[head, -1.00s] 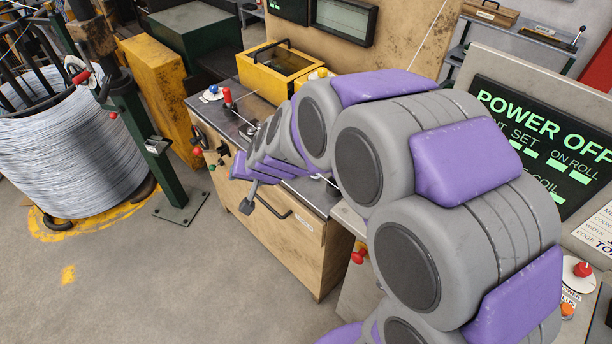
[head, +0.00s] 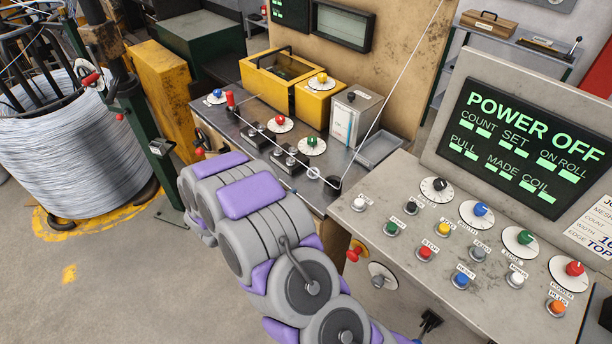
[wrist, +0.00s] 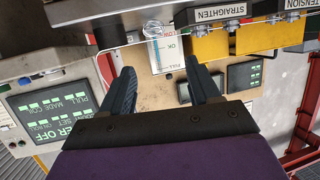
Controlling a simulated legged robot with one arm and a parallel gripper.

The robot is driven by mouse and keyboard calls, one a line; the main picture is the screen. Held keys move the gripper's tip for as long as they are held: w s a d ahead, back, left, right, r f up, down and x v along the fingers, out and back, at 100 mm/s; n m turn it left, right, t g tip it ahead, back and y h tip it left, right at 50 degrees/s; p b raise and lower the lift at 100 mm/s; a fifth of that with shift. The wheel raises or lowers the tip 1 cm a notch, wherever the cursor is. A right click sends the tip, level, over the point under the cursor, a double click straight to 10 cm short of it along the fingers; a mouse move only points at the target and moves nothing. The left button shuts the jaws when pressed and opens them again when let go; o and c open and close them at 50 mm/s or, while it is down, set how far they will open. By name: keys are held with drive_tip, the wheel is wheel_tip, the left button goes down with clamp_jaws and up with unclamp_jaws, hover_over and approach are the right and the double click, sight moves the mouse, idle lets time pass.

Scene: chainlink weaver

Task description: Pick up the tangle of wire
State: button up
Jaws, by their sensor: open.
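Beyond the fingers are a gauge (wrist: 168,50) marked FULL, OK and LOW, and yellow boxes; this view is upside down. In the head view my arm reaches left in front of the workbench (head: 345,160), and my gripper cannot be made out there. A single thin wire (head: 399,82) runs down to the bench near a small ring (head: 312,173).
A large coil of wire (head: 75,145) stands at left by a green post (head: 150,150). The control panel (head: 400,205) with knobs and a POWER OFF screen (head: 515,140) is at right. An empty-looking grey tray (head: 395,140) sits on the bench. Floor at lower left is clear.

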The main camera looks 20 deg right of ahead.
sight(310, 174)
drive_tip(key=b+x, duration=0.1)
drive_tip(key=x, duration=0.5)
drive_tip(key=b+x, duration=0.1)
drive_tip(key=x, duration=0.5)
drive_tip(key=shift+s+d, duration=0.1)
drive_tip(key=shift+d, duration=0.25)
drive_tip(key=b+x, duration=0.1)
drive_tip(key=x, duration=0.3)
drive_tip(key=shift+s+f+b, duration=0.15)
drive_tip(key=shift+s+b, duration=0.1)
drive_tip(key=shift+b, duration=0.15)
drive_tip(key=shift+w+d+f, duration=0.1)
drive_tip(key=shift+w+d, duration=0.3)
drive_tip(key=shift+d, duration=0.15)
drive_tip(key=c, duration=0.7)
